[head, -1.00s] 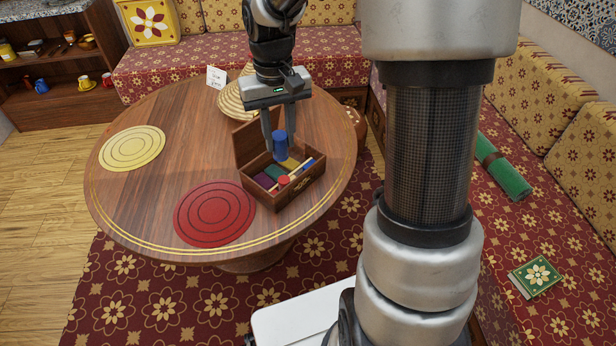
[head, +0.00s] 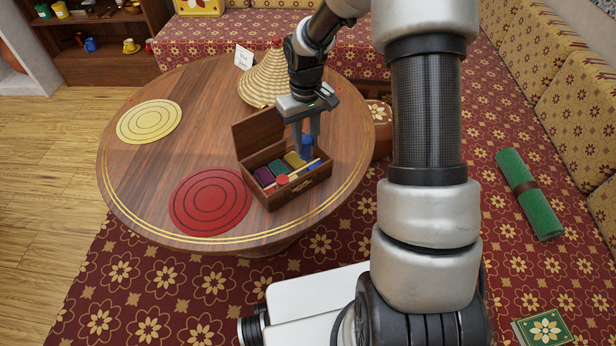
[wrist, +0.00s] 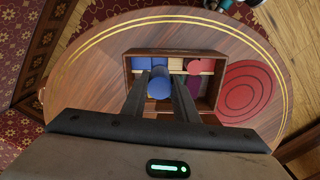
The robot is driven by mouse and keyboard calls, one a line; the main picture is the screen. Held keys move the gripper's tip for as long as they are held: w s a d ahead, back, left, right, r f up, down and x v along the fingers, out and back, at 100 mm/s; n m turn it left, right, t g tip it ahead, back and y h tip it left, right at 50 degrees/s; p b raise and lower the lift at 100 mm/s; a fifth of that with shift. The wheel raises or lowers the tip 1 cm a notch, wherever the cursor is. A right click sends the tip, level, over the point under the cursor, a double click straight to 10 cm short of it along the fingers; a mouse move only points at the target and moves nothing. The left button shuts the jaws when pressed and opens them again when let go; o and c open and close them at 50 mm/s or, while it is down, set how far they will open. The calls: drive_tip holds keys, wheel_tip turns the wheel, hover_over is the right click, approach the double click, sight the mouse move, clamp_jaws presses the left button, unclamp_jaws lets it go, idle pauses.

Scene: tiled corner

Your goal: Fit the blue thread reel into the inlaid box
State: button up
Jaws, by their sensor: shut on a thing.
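The blue thread reel (head: 307,144) is between the fingers of my gripper (head: 307,146), which is shut on it. It also shows in the wrist view (wrist: 159,84), between the two fingertips (wrist: 160,90). The inlaid box (head: 300,190) stands open on the round table, its lid raised at the back left. The reel is over the right part of the box in the head view; whether its lower end is below the rim cannot be told. Inside the box are purple, green, yellow and blue blocks, a red reel (head: 282,180) and a light wooden stick.
The round table (head: 150,190) carries a red round mat (head: 210,202), a yellow round mat (head: 149,121), a woven cone (head: 263,80) and a white card (head: 243,57). The raised lid (head: 258,134) stands close to my gripper. The table's left side is mostly clear.

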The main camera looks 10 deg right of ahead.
wheel_tip(320, 180, down, 11)
drive_tip(key=shift+w+r+b, duration=0.1)
drive_tip(key=shift+w+b, duration=0.05)
drive_tip(key=shift+b, duration=0.8)
drive_tip(key=shift+f, duration=0.25)
drive_tip(key=o, duration=1)
drive_tip(key=shift+o, duration=0.2)
drive_tip(key=shift+r, duration=0.1)
